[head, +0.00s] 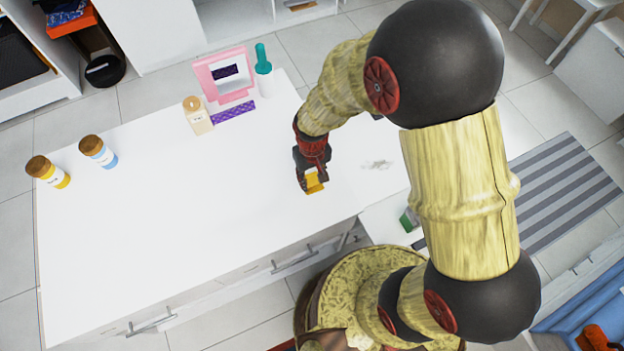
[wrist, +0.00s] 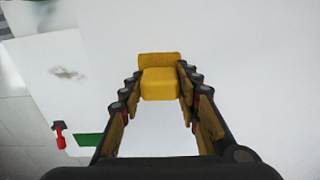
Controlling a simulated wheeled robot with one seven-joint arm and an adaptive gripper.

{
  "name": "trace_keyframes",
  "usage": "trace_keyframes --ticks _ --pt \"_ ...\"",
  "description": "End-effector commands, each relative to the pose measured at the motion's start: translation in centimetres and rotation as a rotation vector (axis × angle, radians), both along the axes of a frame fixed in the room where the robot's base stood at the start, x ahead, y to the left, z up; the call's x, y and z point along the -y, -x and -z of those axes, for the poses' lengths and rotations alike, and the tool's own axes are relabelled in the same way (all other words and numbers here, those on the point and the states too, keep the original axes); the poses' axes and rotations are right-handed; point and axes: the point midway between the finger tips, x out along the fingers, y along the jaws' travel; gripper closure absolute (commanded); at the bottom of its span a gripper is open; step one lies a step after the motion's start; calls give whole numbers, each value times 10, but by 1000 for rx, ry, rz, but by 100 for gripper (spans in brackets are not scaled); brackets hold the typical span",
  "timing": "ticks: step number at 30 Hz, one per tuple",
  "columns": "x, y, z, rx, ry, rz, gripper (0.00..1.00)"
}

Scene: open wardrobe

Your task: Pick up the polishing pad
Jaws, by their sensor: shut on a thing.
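The polishing pad seems to be the small yellow block (head: 314,182) at my gripper, near the front right part of the white counter. In the wrist view the yellow block (wrist: 160,82) sits between the fingertips, with a wider back edge. My gripper (head: 312,178) is shut on it, with a finger on each side; it also shows in the wrist view (wrist: 160,88). I cannot tell whether the block touches the counter or is held just above it.
The white counter (head: 130,220) bears two cork-topped jars (head: 98,151), a cream bottle (head: 197,115), a pink-framed mirror (head: 225,75), a purple patterned strip (head: 233,113) and a teal-topped bottle (head: 263,70). A green item (head: 409,220) lies right of my gripper. The counter's left half is mostly clear.

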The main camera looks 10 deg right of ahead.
Motion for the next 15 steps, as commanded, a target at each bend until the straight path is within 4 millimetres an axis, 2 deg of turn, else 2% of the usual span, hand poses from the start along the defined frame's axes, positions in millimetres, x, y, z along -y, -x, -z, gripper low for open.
trace_keyframes --ticks 1,8,15 --pt "1 6 -13 3 -1 0 89" --pt "12 48 -66 4 -1 0 89" --pt "25 100 -87 2 0 -1 89"
